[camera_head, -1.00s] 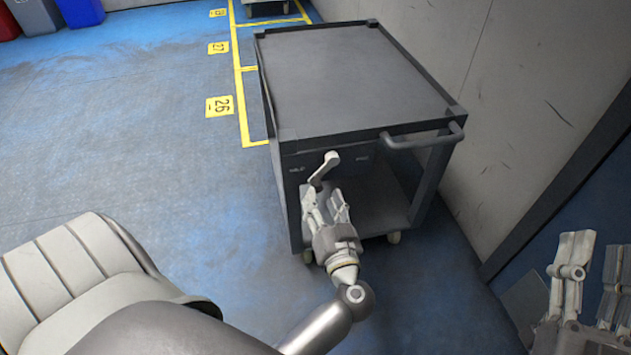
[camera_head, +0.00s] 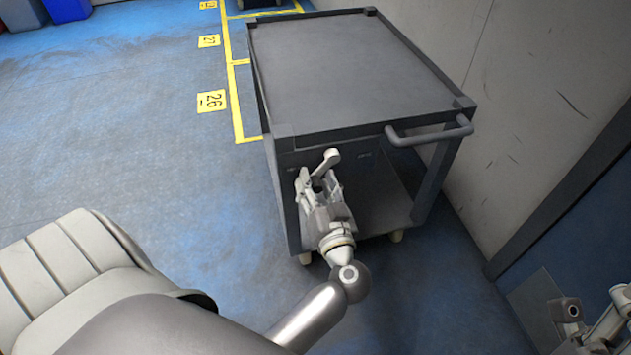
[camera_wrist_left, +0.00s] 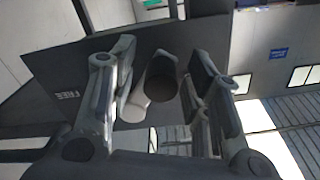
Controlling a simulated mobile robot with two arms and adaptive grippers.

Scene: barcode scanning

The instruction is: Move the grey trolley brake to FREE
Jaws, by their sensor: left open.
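The grey trolley (camera_head: 350,70) stands against the wall, with its push handle at the right. Its brake lever (camera_head: 327,160) is a light grey crank on the near face, pointing up and to the right in the head view. My left gripper (camera_head: 317,183) is open right at the lever. In the left wrist view the lever (camera_wrist_left: 152,92) lies between the two open fingers; contact cannot be told. A FREE label (camera_wrist_left: 67,95) shows on the dark panel to the left there. My right gripper (camera_head: 595,320) is partly cut off at the bottom right, its fingers unclear.
The trolley's lower shelf (camera_head: 385,205) is empty. A scuffed wall (camera_head: 540,90) runs close along the trolley's right side. Blue floor (camera_head: 120,130) with yellow bay lines is open to the left. A blue bin (camera_head: 68,9) stands far back left.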

